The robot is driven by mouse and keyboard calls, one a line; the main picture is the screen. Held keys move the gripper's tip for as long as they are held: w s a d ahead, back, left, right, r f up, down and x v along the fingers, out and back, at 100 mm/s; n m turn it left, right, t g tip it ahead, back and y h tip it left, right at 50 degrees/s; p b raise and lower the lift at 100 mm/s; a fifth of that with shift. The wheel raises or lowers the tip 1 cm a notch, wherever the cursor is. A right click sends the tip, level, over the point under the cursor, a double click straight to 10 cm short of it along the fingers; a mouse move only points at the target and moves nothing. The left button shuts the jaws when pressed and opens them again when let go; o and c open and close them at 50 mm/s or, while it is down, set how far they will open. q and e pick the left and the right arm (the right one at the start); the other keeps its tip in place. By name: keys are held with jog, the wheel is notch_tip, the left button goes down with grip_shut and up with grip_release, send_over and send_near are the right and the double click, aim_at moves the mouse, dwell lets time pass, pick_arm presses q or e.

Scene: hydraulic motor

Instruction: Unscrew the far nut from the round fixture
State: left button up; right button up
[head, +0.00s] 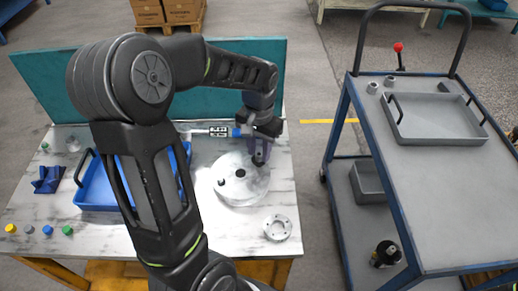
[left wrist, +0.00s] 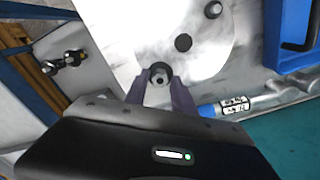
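The round fixture (head: 228,187) is a pale disc on the table; it also shows in the left wrist view (left wrist: 200,55). The far nut (left wrist: 158,74) is a small dark ring near the disc's edge, with a lighter centre. My left gripper (left wrist: 160,88) reaches down over it, one purple finger on each side. The fingers look apart; whether they touch the nut is unclear. In the head view my left gripper (head: 259,150) hides most of that nut. A nearer dark nut (head: 221,182) and a dark centre spot (head: 240,173) also show. My right gripper is not in view.
A blue tray (head: 98,203) lies left of the fixture, partly behind my left arm. A blue-and-silver tool (head: 217,131) lies behind the fixture. A metal flange ring (head: 277,227) sits at the front right. A trolley (head: 440,185) with a grey tray (head: 436,134) stands right.

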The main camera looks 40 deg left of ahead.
pick_arm(q)
jog(key=m+p, duration=0.1)
jog(key=m, duration=0.9)
jog(key=shift+p, duration=0.35)
jog(key=shift+c, duration=0.3)
grip_shut()
jog(key=n, duration=0.4)
jog(key=shift+n, duration=0.7)
